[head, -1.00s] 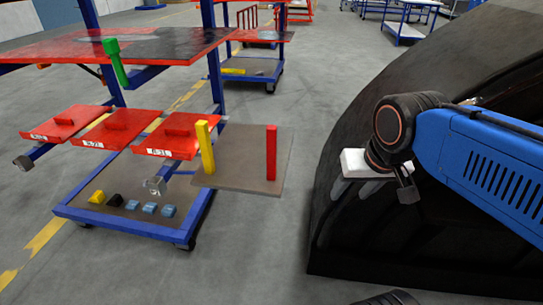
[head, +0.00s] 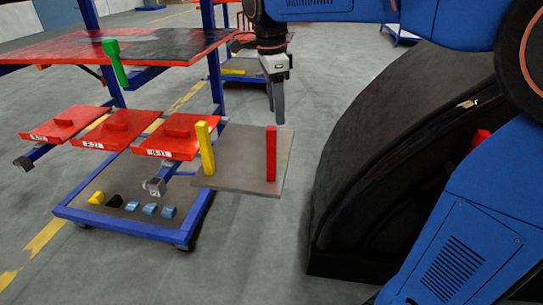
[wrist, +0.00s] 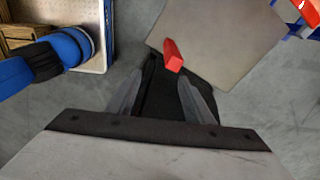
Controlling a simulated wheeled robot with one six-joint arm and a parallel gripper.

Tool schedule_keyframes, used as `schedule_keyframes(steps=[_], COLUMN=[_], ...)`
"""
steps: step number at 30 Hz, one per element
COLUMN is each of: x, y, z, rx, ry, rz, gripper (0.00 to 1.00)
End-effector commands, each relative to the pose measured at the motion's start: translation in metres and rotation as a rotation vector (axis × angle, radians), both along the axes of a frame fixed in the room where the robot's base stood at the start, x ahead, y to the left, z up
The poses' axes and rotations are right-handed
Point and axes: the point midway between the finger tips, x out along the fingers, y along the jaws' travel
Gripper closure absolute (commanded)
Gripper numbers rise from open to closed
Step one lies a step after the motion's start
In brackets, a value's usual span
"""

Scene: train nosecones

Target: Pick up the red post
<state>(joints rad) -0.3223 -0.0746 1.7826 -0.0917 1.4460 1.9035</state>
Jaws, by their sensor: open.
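The red post (head: 271,153) stands upright near the right side of a grey-brown plate (head: 240,180) on the side of the cart. My gripper (head: 277,118) points down just above the red post in the head view, with its fingers near the post's top. In the wrist view the red post (wrist: 173,55) is seen from above, beyond the fingertips. My gripper (wrist: 166,92) is open there, its two dark fingers apart with nothing between them. How far the fingertips are from the post is hard to tell.
A yellow post (head: 205,146) stands on the plate's left side. Red lidded trays (head: 168,138) lie left of the plate. A large black nosecone (head: 400,150) stands to the right.

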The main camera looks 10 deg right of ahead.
Motion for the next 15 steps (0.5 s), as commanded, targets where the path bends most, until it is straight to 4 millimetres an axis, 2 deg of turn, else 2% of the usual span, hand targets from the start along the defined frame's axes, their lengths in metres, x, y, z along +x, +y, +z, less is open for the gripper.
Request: schedule_keyframes(steps=[3,6,11,15], x=[0.018,0.026,0.029,0.028], y=[0.017,0.025,0.028,0.025], z=[0.001,0.001,-0.004,-0.025], rx=[-0.015,-0.024,-0.03,-0.031], ry=[0.014,0.019,0.022,0.024], rz=[-0.11,-0.17,-0.206,-0.207], gripper=[0.53,0.53,0.53,0.53])
